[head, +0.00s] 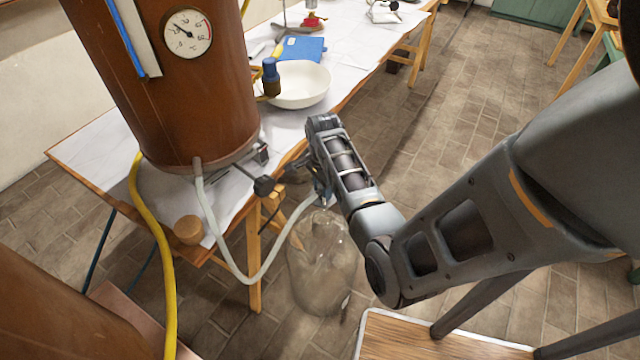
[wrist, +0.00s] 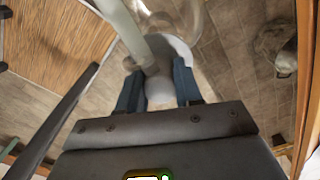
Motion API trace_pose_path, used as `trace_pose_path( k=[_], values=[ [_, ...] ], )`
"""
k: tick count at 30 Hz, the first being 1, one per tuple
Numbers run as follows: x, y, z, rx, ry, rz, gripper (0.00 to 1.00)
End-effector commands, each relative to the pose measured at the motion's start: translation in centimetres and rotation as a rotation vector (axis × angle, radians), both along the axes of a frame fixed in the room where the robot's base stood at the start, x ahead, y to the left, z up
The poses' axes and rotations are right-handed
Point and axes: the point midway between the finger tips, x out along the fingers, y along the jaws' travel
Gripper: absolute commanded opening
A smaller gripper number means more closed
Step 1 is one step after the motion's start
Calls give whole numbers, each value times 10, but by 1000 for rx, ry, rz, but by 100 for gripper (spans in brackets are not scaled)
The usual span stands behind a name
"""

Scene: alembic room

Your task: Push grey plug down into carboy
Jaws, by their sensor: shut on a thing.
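The clear glass carboy (head: 322,268) stands on the tiled floor beside the table, below my gripper. Its glass also shows at the top of the wrist view (wrist: 188,20). My gripper (head: 324,190) is above the carboy's neck. In the wrist view its two blue fingers (wrist: 158,86) are closed on the pale grey plug (wrist: 158,92). The pale hose (head: 232,275) runs from the copper vessel to my gripper and meets the plug between the fingers. The arm hides the plug and neck in the head view; how far the plug sits in the neck cannot be told.
The copper vessel (head: 165,100) with a dial stands on the paper-covered table (head: 95,150). A cork (head: 188,230), white bowl (head: 300,85) and blue-capped bottle (head: 271,78) are there too. A yellow hose (head: 160,240) hangs at left. A wooden-topped stool (head: 420,338) stands right of the carboy.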

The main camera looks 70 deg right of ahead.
Motion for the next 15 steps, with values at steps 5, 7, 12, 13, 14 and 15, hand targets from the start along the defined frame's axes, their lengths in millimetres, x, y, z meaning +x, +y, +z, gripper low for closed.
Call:
trace_pose_path(
  k=[5, 7, 12, 13, 14, 15],
  values=[
    [0, 0, -10, 0, 0, -1, 4],
    [0, 0, -15, 0, 0, 0, 4],
    [0, 0, -32, 0, 0, 0, 4],
    [0, 0, -36, 0, 0, 0, 4],
    [0, 0, -38, 0, 0, 0, 4],
    [0, 0, -42, 0, 0, 0, 4]
  ],
)
